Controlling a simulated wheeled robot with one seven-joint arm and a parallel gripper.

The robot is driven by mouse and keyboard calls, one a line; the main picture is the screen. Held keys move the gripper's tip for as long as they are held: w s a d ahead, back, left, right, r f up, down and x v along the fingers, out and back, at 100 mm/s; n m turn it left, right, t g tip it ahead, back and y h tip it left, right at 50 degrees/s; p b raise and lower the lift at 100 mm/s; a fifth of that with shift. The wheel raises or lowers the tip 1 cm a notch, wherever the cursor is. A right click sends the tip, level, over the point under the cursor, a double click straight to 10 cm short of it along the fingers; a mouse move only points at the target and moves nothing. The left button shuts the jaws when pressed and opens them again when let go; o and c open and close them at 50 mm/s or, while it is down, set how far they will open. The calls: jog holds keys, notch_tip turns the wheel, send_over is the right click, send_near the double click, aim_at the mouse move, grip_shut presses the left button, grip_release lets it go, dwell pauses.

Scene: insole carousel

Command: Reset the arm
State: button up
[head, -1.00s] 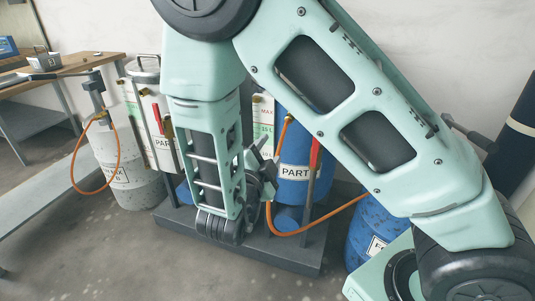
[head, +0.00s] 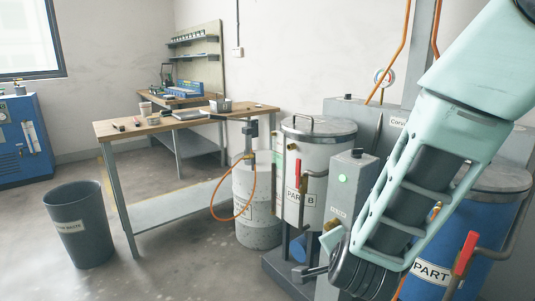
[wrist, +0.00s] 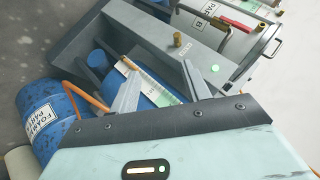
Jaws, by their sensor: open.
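My arm (head: 430,170) is pale green and reaches down from the upper right in the head view, in front of the PART drums. My gripper (wrist: 161,68) shows in the wrist view as two grey fingers spread apart, with nothing held between them.
The white PART B tank (head: 318,170) and a blue PART drum (head: 432,272) stand close to my arm. A blue FOAM drum (wrist: 50,112) lies at the left in the wrist view. A workbench (head: 180,124) and a waste bin (head: 78,228) stand left, with bare floor between.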

jog(key=s+a+r+n+g+y, duration=0.4)
jog(key=s+a+n+g+y, duration=0.3)
jog(key=s+n, duration=0.55)
jog(key=s+d+r+n+g+h, duration=0.25)
jog(key=s+d+n+h, duration=0.3)
jog(key=s+n, duration=0.45)
notch_tip(320, 180, up, 12)
jog(key=m+p, duration=0.1)
jog(key=p, duration=1.1)
jog(key=shift+s+d+m+y, duration=0.2)
jog(key=shift+s+m+y, duration=0.15)
jog(key=shift+s+y, duration=0.1)
